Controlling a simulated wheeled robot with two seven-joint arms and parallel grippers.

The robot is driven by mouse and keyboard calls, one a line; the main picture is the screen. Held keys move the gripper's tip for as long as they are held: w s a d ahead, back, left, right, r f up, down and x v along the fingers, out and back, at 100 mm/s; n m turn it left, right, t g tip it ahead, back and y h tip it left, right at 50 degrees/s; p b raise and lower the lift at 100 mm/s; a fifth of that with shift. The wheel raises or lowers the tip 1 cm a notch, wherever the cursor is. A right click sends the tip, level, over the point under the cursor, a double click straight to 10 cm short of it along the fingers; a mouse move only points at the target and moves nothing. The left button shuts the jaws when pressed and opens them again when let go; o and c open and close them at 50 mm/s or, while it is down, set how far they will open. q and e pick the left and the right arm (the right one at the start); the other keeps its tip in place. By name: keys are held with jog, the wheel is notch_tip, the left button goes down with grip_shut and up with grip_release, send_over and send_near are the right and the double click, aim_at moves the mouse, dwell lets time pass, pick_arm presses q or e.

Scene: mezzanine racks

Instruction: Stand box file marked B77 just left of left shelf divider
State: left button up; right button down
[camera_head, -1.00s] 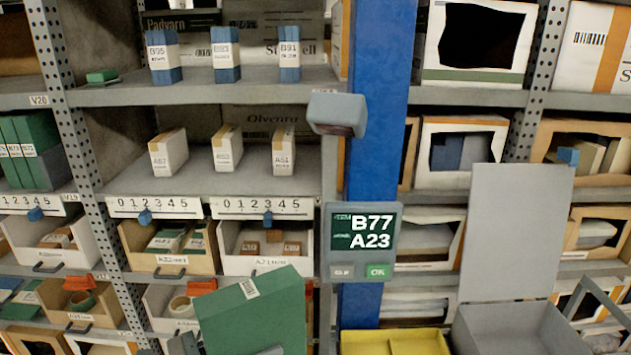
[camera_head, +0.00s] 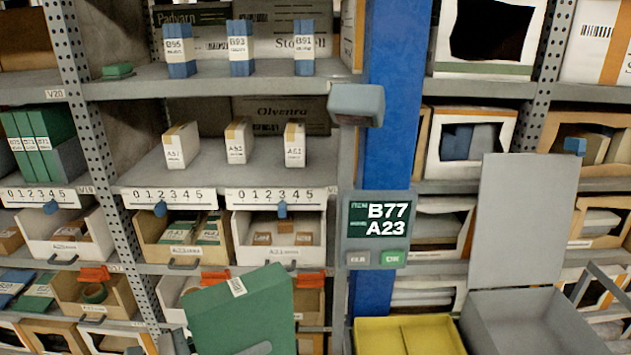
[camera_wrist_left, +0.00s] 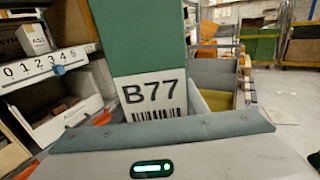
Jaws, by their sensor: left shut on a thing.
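The green box file (camera_head: 238,318) is held in my left gripper (camera_head: 218,347), low in front of the racks and tilted in the head view. In the left wrist view the file's green side (camera_wrist_left: 140,35) rises from the jaws, and its white label (camera_wrist_left: 150,96) reads B77. The gripper is shut on it. Green files (camera_head: 36,140) stand on the left shelf, with a dark grey panel (camera_head: 70,160) at their right; I cannot tell if it is the left shelf divider. My right gripper is out of view.
A screen (camera_head: 377,229) on the blue post (camera_head: 390,130) reads B77 and A23. Small white boxes (camera_head: 180,146) stand spaced on the middle shelf above number strips. Drawers (camera_head: 180,240) fill the levels below. A yellow tray (camera_head: 408,335) and grey open box (camera_head: 530,320) stand at lower right.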

aim_at(217, 338)
pick_arm(q)
jog(key=shift+a+f, duration=0.25)
jog(key=shift+a, duration=0.7)
jog(key=shift+a+f, duration=0.3)
jog(key=shift+a, duration=0.65)
jog(key=shift+a+r, duration=0.1)
jog(key=shift+a, duration=0.05)
jog(key=shift+s+r+n+t+y, duration=0.3)
jog(key=shift+r+t, duration=0.1)
jog(key=shift+r, duration=0.2)
jog(key=shift+s+r+n+t+y, duration=0.2)
jog(key=shift+s+r+n+t, duration=0.15)
jog(key=shift+r, duration=0.2)
jog(key=shift+r+t, duration=0.25)
jog(key=shift+t, duration=0.1)
jog(key=shift+a+n+y, duration=0.2)
jog(key=shift+n+y, duration=0.05)
jog(key=shift+y, duration=0.05)
jog(key=shift+s+r, duration=0.1)
jog(key=shift+r, duration=0.1)
